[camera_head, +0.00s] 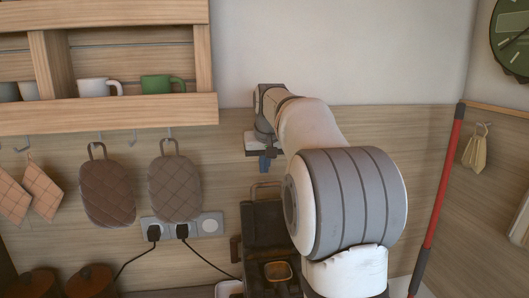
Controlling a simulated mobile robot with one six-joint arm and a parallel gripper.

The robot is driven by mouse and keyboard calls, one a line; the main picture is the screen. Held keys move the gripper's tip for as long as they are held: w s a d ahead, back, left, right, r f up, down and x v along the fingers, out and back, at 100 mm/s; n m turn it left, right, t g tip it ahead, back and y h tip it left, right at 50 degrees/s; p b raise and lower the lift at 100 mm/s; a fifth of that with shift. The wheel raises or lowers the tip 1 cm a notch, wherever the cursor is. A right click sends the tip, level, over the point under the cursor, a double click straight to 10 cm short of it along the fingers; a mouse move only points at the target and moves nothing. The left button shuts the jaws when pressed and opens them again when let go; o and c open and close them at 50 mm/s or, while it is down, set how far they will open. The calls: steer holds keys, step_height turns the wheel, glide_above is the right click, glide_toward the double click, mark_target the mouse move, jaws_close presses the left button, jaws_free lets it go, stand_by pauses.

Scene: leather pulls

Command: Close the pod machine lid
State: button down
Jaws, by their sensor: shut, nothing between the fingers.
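The dark pod machine (257,258) stands low in the middle, against the wooden wall panel. A dark upright part with a loop handle on top, apparently its raised lid (262,222), shows at its back. A small orange-rimmed piece (278,271) sits at its front. My gripper (264,164) has blue fingertips pointing down, above the handle in the picture. It is shut and empty. I cannot tell its exact depth from the lid. My arm hides the machine's right side, and the picture's bottom edge cuts off its lower part.
A wooden shelf (110,115) with mugs hangs at the upper left. Quilted mitts (175,188) hang below it. Two black plugs with cords fill part of the socket strip (208,224) left of the machine. A red pole (444,190) leans at the right.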

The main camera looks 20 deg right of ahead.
steer(key=shift+s+a+f+p, duration=0.25)
steer(key=shift+s+f+p, duration=0.55)
steer(key=shift+s, duration=0.45)
steer(key=shift+s, duration=0.15)
steer(key=shift+d+f+b, duration=0.1)
steer(key=shift+b, duration=0.2)
